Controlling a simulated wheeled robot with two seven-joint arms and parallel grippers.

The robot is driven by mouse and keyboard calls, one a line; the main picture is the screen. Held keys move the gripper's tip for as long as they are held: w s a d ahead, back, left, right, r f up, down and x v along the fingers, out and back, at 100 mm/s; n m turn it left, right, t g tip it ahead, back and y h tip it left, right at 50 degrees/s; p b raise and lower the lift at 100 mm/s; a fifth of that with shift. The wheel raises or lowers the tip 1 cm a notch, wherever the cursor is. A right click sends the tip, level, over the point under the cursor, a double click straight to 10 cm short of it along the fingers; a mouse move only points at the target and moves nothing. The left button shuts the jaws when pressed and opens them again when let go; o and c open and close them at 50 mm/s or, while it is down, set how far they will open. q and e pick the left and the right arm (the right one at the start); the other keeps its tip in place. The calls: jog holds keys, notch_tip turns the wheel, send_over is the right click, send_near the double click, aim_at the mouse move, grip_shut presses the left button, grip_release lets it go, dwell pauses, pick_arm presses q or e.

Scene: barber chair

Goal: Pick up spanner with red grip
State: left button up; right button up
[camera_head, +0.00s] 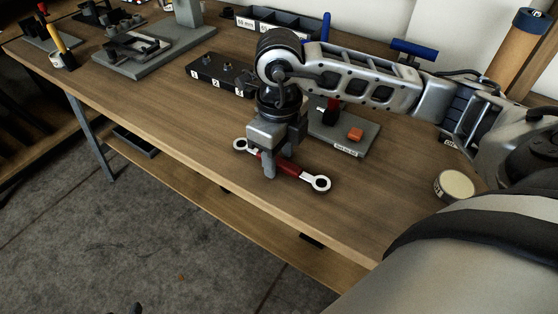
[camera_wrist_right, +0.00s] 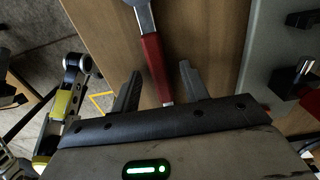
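The spanner with red grip (camera_head: 288,168) lies on the wooden workbench near its front edge, a white ring end at each side. My right gripper (camera_head: 282,162) points down over its middle. In the right wrist view the red grip (camera_wrist_right: 152,60) runs between the two fingers of my right gripper (camera_wrist_right: 160,72), with a gap visible on either side. The gripper is open; I cannot tell exactly how far the fingertips are above the bench. Part of the grip is hidden behind a finger in the head view. My left gripper is not clearly in view.
A grey plate (camera_head: 350,134) with an orange block (camera_head: 355,134) stands just behind the spanner. A black numbered block (camera_head: 217,75) is further back. A round pale-topped tin (camera_head: 454,186) stands at the right. Bare bench (camera_head: 180,105) lies to the left.

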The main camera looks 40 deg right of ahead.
grip_shut()
jog(key=shift+r, duration=0.15)
